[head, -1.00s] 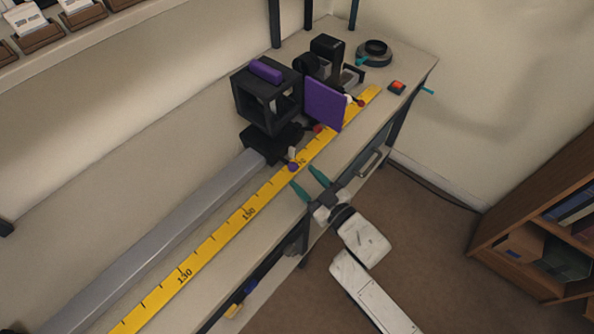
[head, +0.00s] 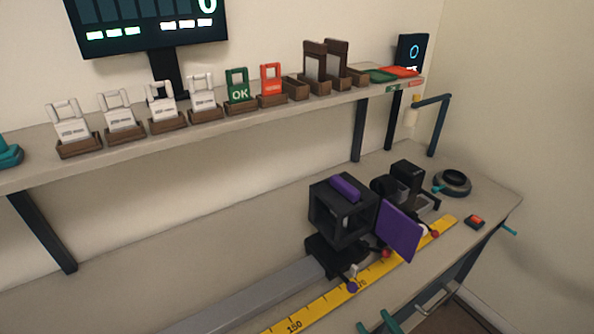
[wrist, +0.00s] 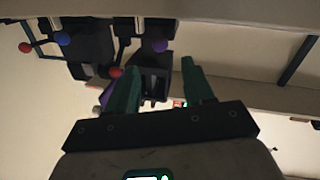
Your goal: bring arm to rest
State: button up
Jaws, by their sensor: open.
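My gripper (head: 376,325) shows only as two teal fingertips at the bottom edge of the head view, near the front of the bench. In the wrist view its two teal fingers (wrist: 158,82) stand apart with nothing held between them. A black box-shaped fixture with a purple bar (head: 343,212) stands on the bench beyond it, and a purple plate (head: 399,231) stands at its right. Most of my arm is outside the head view.
A yellow ruler (head: 318,309) runs along the bench beside a grey rail (head: 245,301). A shelf (head: 30,178) above the bench holds several card holders and signs. A dark ring-shaped stand (head: 452,184) and a small red-topped box (head: 475,221) sit at the bench's right end.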

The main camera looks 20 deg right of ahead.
jog(key=shift+w+d, duration=0.1)
jog(key=s+r+m+g+h, duration=0.2)
jog(key=s+m+g, duration=0.2)
jog(key=s+g, duration=0.7)
jog(key=s+d+f+g, duration=0.1)
jog(key=s+f+g, duration=0.4)
jog(key=s, duration=0.5)
jog(key=shift+d+f+g, duration=0.4)
jog(key=shift+f, duration=0.1)
